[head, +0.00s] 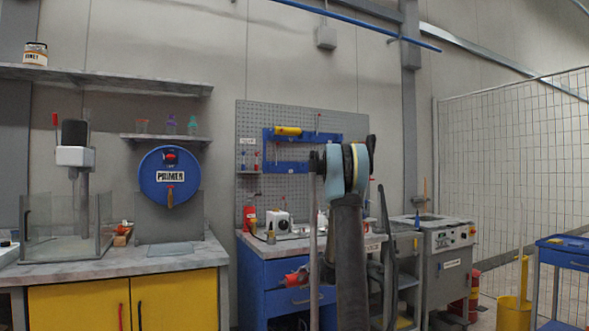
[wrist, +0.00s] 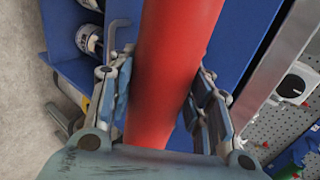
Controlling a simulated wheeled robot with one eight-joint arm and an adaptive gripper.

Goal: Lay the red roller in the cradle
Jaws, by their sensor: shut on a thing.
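The red roller (wrist: 172,60) runs lengthwise through the wrist view, its far end cut off by the top edge. My gripper (wrist: 165,82) is shut on it, with one finger against each side. In the head view a red piece (head: 297,277), which looks like the roller's end, shows in front of the blue cabinet; my own arm hides most of what is behind it. I cannot make out the cradle for certain in either view.
A blue cabinet (head: 262,285) with a cluttered worktop stands behind my arm, below a pegboard (head: 253,118). A grey machine (head: 449,262) stands to its right. A bench with yellow doors (head: 175,300) is at left. In the wrist view, cans (wrist: 88,40) sit at left.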

